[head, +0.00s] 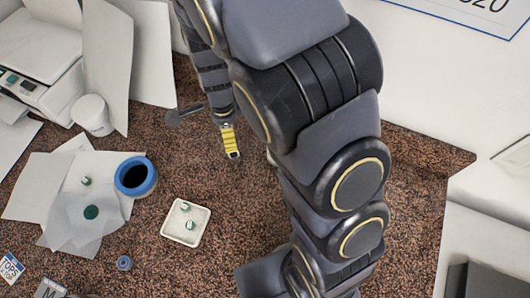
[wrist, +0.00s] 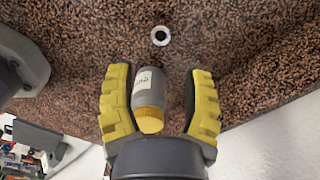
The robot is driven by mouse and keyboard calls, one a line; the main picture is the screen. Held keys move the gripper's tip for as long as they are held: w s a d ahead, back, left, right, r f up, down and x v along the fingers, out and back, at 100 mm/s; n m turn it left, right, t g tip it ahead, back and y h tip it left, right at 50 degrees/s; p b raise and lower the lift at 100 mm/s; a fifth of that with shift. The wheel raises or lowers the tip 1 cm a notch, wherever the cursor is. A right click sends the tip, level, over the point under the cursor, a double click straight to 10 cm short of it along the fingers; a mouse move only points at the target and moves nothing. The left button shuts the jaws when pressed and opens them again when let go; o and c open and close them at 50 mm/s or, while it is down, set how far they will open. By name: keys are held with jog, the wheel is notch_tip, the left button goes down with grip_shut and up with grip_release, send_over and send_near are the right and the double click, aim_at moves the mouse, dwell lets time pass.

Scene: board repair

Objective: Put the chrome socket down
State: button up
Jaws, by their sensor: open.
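A small round chrome socket (wrist: 160,36) with a dark hole sits on the speckled brown counter in the wrist view, beyond my fingertips and apart from them. I cannot make it out in the head view, where my arm covers part of the counter. My gripper (wrist: 160,73) is open, with its two yellow ridged fingers spread wide. In the head view my gripper (head: 232,155) shows one yellow finger pointing down, left of my arm.
A grey bottle (wrist: 148,90) with a yellow cap shows between my fingers, not gripped. A white tray (head: 168,238) with small parts, a blue ring (head: 150,187), a smaller blue ring (head: 124,263), papers (head: 30,190) and a white cup (head: 90,114) lie left. Counter between tray and gripper is clear.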

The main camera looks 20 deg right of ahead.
jog(key=s+d+r+n, duration=0.2)
jog(key=s+r+n, duration=0.6)
jog(key=s+n, duration=0.2)
jog(key=s+d+r+n+g, duration=0.1)
jog(key=s+d+r+n, duration=0.1)
jog(key=s+r+n, duration=0.7)
jog(key=shift+s+d+r+n+g, duration=0.2)
jog(key=shift+s+r+n+g, duration=0.15)
jog(key=shift+s, duration=0.6)
